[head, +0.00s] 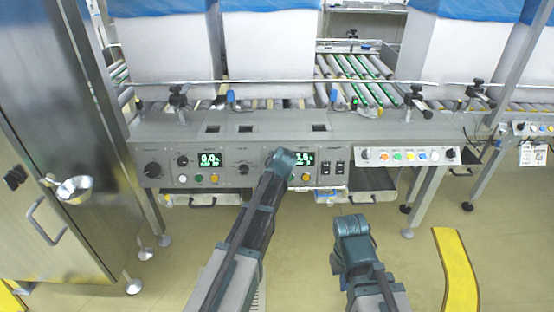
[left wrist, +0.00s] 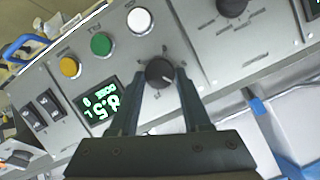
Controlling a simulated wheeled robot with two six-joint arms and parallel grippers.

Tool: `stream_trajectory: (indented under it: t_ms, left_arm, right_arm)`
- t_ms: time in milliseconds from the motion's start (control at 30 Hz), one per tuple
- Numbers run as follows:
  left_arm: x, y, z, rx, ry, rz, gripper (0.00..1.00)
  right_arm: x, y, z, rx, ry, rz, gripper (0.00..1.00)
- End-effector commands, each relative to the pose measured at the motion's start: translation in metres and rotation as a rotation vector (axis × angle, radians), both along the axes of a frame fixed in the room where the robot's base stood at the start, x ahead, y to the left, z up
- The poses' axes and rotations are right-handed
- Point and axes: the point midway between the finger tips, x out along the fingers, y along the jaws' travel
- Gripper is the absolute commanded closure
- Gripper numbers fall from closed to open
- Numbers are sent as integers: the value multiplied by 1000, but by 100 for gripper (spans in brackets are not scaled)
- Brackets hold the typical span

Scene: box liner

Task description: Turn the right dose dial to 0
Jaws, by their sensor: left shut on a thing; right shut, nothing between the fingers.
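The right dose dial (left wrist: 159,72) is a round black knob with a pale pointer line, on the grey panel in the left wrist view. My left gripper (head: 282,158) reaches the panel, with its fingers on either side of this dial, shut on it. The gripper hides the dial in the head view. The right dose display (left wrist: 97,107) is lit green beside the dial; its tilted digits are hard to read. It also shows in the head view (head: 304,159). My right gripper (head: 352,228) is shut and empty, below and in front of the panel.
The left dose display (head: 210,159) appears to read 0.0, with a black dial (head: 183,160) beside it. A yellow button (left wrist: 70,66), a green button (left wrist: 101,44) and a white button (left wrist: 140,20) line the panel. A steel cabinet (head: 60,150) stands at left.

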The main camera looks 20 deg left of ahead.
Motion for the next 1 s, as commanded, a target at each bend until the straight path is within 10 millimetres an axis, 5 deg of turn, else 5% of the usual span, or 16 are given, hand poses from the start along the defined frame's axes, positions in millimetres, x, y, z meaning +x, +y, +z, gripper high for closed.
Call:
stream_trajectory:
  t_ms: [1000]
  left_arm:
    - [-6, 8, -7, -878, -244, 321, 100]
  right_arm:
    - [0, 1, -21, 2, 0, 4, 100]
